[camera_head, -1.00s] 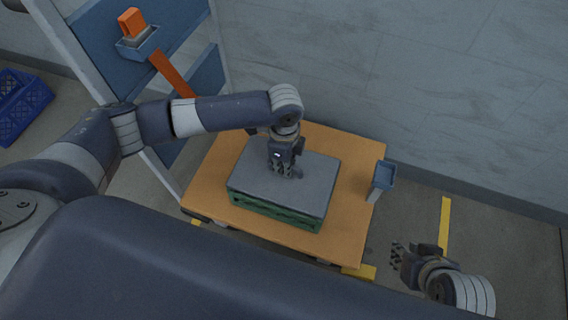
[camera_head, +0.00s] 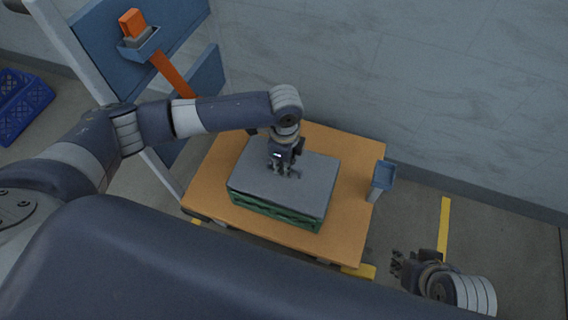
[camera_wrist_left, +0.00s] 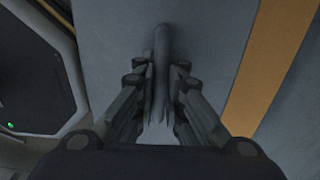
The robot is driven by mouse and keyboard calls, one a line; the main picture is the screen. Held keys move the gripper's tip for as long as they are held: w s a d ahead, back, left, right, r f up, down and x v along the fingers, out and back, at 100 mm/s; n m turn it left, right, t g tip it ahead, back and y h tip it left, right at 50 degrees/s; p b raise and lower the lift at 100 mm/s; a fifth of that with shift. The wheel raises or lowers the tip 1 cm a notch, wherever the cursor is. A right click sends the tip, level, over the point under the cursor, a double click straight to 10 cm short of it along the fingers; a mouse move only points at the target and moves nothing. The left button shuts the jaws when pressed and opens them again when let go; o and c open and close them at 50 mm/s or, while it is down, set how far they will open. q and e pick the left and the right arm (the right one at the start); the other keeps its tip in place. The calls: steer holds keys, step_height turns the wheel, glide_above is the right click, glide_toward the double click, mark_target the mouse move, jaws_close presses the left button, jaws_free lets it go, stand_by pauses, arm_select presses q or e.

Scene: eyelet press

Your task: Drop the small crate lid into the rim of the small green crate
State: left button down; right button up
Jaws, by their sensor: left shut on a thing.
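The small crate lid (camera_head: 305,188) is a flat grey panel with a raised bar-like handle (camera_wrist_left: 161,60). It lies over the small green crate (camera_head: 275,212), whose green side shows below the lid's front edge. The lid looks about level; I cannot tell whether it sits fully inside the rim, which it hides. My left gripper (camera_head: 284,172) points down at the middle of the lid, shut on its handle. In the left wrist view the fingers (camera_wrist_left: 158,112) stand on both sides of the handle. My right gripper (camera_head: 397,264) hangs empty at the lower right, away from the crate; its fingers look apart.
The crate stands on an orange-brown table (camera_head: 345,215) with bare strips around it. A small blue holder (camera_head: 384,175) stands at the table's right edge. A blue panel with an orange part (camera_head: 133,22) stands at the upper left. A blue basket (camera_head: 25,105) lies at far left.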

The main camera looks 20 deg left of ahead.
arm_select(q)
steer(key=shift+f, duration=0.8)
stand_by(0.7)
steer(key=c, duration=1.6)
jaws_free()
